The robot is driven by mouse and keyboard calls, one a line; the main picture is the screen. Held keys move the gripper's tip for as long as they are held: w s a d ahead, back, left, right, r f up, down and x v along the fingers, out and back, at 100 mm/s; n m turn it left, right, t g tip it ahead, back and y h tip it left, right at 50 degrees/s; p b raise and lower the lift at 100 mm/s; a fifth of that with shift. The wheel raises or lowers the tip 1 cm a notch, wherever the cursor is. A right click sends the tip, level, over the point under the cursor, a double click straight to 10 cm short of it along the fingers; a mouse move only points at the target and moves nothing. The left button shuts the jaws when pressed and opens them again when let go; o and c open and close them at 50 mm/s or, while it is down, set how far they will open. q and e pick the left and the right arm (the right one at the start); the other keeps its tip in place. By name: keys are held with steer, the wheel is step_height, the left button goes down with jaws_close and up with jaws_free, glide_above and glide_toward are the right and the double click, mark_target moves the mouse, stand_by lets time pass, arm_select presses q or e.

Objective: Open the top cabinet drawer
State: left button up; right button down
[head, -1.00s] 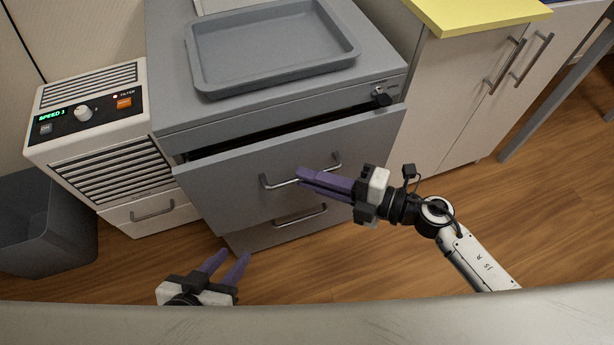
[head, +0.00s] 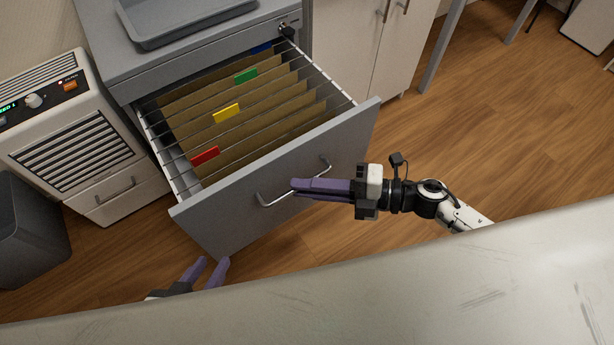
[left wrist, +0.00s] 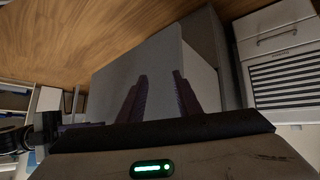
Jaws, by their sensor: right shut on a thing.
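The top drawer (head: 222,213) of the grey cabinet (head: 195,52) is pulled well out in the head view. Folders with coloured tabs (head: 228,113) show inside it. My right gripper (head: 296,187) is shut on the bar handle (head: 271,202) at the middle of the drawer front. My left gripper (head: 207,264) is below and left of the drawer front, low in the head view, with its fingers apart and empty. In the left wrist view its two purple fingers (left wrist: 160,98) point toward a grey panel (left wrist: 150,60), with a gap between them.
A grey tray (head: 180,40) lies on the cabinet top. A white air filter unit (head: 75,140) and a dark bin (head: 30,230) stand to the left. White cupboards (head: 365,50) stand to the right. Wooden floor (head: 500,110) is open at the right.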

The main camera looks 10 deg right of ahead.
steer(key=shift+s+d, duration=0.15)
steer(key=shift+s, duration=0.1)
steer(key=c, duration=1.8)
jaws_free()
steer(key=shift+c, duration=0.2)
steer(key=shift+d, duration=0.1)
steer(key=v, duration=1)
